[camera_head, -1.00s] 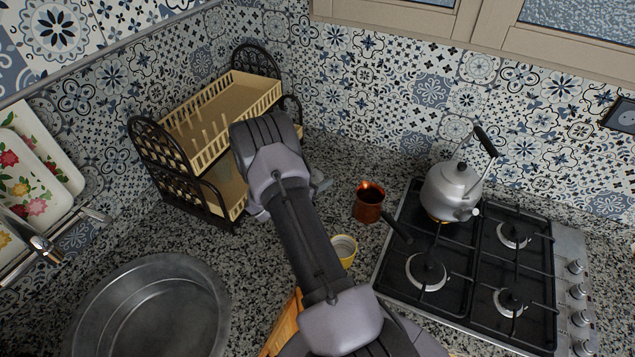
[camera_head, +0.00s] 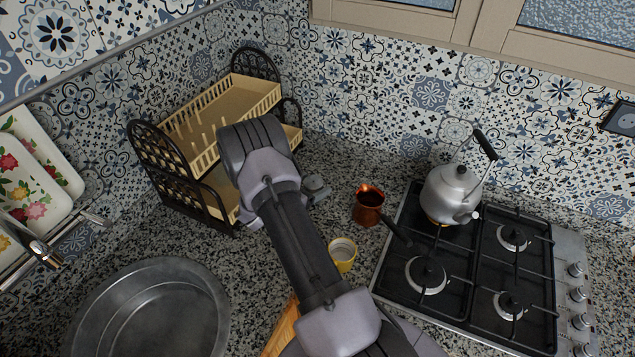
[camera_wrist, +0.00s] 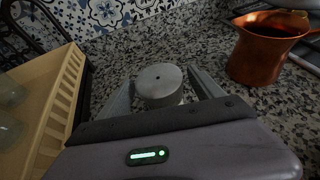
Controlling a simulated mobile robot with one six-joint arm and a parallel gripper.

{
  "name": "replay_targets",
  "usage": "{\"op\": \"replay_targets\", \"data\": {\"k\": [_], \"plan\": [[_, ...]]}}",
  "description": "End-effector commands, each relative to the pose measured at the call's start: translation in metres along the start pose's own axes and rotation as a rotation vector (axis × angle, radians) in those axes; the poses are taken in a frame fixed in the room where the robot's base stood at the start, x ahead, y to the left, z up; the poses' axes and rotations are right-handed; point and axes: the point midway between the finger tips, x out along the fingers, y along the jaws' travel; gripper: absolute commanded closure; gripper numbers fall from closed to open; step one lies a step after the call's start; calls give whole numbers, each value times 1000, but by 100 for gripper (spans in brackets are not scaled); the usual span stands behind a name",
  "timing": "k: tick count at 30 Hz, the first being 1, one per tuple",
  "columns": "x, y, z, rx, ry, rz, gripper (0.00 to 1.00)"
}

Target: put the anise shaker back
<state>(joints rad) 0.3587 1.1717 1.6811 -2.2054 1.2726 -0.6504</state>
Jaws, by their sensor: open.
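A small round container with a grey lid, which I take for the anise shaker (camera_wrist: 160,82), stands upright on the counter in the wrist view. Its label is not visible. In the head view a grey round top (camera_head: 315,184), likely the same shaker, shows just right of my arm. My gripper (camera_wrist: 159,88) is open, with one finger on each side of the shaker in the wrist view. I cannot tell whether the fingers touch it. In the head view my arm hides most of the gripper.
A two-tier dish rack (camera_head: 230,100) stands left, close to my gripper. A copper pot (camera_head: 368,204) stands to the right, with a yellow cup (camera_head: 342,254) nearer. A stove (camera_head: 470,265) with a kettle (camera_head: 452,190) is further right. A metal basin (camera_head: 150,310) is front left.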

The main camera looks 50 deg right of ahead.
Motion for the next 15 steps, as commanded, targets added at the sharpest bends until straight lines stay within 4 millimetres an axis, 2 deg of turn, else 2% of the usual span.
{"op": "replay_targets", "data": {"k": [1,6,10,15], "plan": [[-17,2,2,-3,1,6,24],[-63,1,2,-3,0,5,24],[-85,1,1,-1,0,2,24],[-93,0,0,-1,0,1,24]]}}
